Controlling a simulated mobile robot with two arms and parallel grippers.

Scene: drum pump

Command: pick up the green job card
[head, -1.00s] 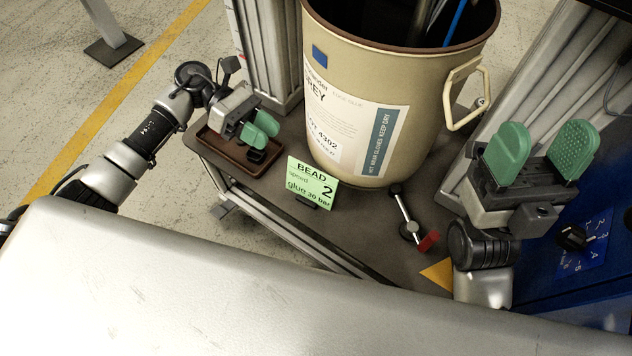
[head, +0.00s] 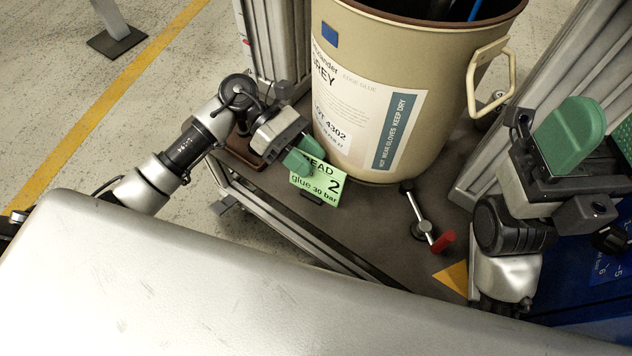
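The green job card (head: 318,187) stands tilted in a small dark holder at the front edge of the dark shelf, in front of the beige drum. It reads "BEAD 2, glue 30 bar", with its upper left corner hidden. My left gripper (head: 304,157) is at that corner, with a green finger pad overlapping the card in the picture. I cannot tell whether the pads touch the card or how far apart they are. My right gripper (head: 600,140) is open and empty at the right, away from the card.
The beige drum (head: 365,95) stands close behind the card. A lever with a red handle (head: 443,241) lies right of the card, near a yellow triangle (head: 453,277). A brown tray (head: 243,150) is partly hidden behind my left gripper. Metal posts flank the drum.

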